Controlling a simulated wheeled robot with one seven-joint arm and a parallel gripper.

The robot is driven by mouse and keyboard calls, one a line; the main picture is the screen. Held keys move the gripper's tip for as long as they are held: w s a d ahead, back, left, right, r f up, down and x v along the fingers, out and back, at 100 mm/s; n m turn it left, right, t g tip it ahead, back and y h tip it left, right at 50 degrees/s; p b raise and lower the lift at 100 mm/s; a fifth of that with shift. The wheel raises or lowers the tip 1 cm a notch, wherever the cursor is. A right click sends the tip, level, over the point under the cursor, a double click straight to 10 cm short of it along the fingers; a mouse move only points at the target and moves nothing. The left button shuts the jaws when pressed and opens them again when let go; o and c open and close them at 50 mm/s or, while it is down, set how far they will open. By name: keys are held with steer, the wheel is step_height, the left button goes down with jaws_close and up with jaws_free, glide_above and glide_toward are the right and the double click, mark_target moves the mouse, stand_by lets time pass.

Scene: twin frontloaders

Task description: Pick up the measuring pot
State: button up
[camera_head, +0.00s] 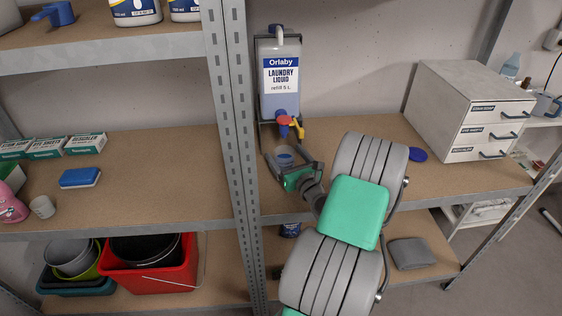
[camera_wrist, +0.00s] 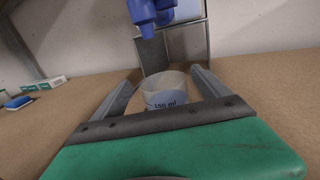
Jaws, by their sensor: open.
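The measuring pot (camera_wrist: 165,92) is a small pale cup with a blue "150 ml" mark. In the wrist view it stands upright between the two open fingers of my gripper (camera_wrist: 162,88); I cannot tell whether either finger touches it. In the head view the pot (camera_head: 284,159) shows on the wooden shelf below the laundry liquid dispenser (camera_head: 281,85), with its lower part hidden by my gripper (camera_head: 292,160). The dispenser's blue tap (camera_wrist: 150,10) is above and behind the pot in the wrist view.
A metal upright (camera_head: 232,130) stands left of my gripper. A drawer box (camera_head: 435,105) and a blue lid (camera_head: 417,155) are on the shelf at right. A red bucket (camera_head: 160,278) sits on the lower left shelf. Bare shelf lies right of the dispenser.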

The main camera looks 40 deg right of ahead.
mark_target(281, 147)
steer(key=x, duration=0.4)
steer(key=shift+w+d, duration=0.3)
steer(key=shift+d, duration=0.05)
steer(key=c, duration=1.6)
